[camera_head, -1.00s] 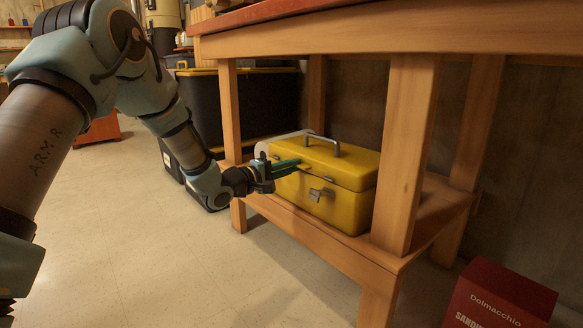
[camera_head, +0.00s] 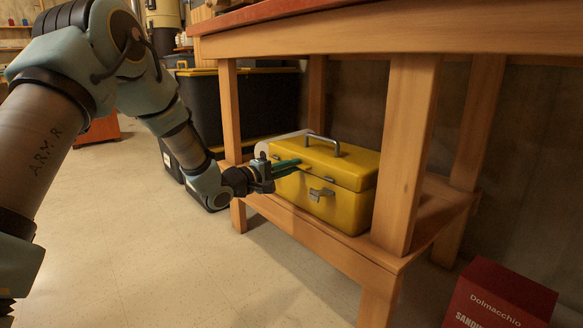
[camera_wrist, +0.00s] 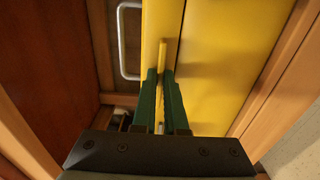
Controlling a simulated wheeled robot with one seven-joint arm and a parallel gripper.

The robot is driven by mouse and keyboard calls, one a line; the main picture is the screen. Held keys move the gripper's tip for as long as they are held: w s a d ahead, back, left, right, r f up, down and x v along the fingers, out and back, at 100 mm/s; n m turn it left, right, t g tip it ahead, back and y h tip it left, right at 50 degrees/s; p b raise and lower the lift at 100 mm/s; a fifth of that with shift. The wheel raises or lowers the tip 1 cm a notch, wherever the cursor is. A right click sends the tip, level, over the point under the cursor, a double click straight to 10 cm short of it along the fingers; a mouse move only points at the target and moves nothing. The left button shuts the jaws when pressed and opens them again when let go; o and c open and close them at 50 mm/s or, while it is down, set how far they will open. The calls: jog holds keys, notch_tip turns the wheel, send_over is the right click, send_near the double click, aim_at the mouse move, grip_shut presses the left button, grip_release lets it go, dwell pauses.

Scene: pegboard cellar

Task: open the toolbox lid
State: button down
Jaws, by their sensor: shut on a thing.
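The yellow toolbox (camera_head: 345,207) stands on the low wooden shelf, with its lid (camera_head: 345,168) down. My gripper (camera_head: 296,163) reaches in from the left at the lid's front edge. In the wrist view, its green fingers (camera_wrist: 160,76) are shut on a thin yellow lid tab (camera_wrist: 161,56). The lid, handle and seam also show there. The toolbox's back is hidden.
The workbench top (camera_head: 400,30) overhangs the toolbox closely. A wooden leg (camera_head: 407,150) stands at its right front. Black bins (camera_head: 265,105) stand to the left. A red box (camera_head: 500,298) is at front right. The left floor is clear.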

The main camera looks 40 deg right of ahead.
jog(key=d+r+y+p, duration=0.1)
jog(key=r+p, duration=0.2)
jog(key=p, duration=0.1)
jog(key=r+y+p, duration=0.2)
jog(key=r+p, duration=0.1)
jog(key=p, duration=0.1)
jog(key=d+r+y+p, duration=0.1)
jog(key=r+p, duration=0.3)
jog(key=shift+d+r+t+y, duration=0.1)
jog(key=shift+d+t+y, duration=0.2)
jog(key=shift+d+y, duration=0.1)
jog(key=shift+y, duration=0.7)
jog(key=d+r+p, duration=0.6)
jog(key=shift+s+r+p, duration=0.15)
jog(key=shift+p, duration=0.25)
jog(key=shift+d+r+p, duration=0.25)
jog(key=shift+d+r, duration=0.05)
jog(key=shift+d, duration=0.2)
jog(key=shift+d+r+p, duration=0.25)
jog(key=shift+d, duration=0.2)
jog(key=shift+s, duration=0.1)
jog(key=c, duration=1)
grip_release()
jog(key=shift+o, duration=0.2)
jog(key=shift+f, duration=0.15)
jog(key=shift+a, duration=0.1)
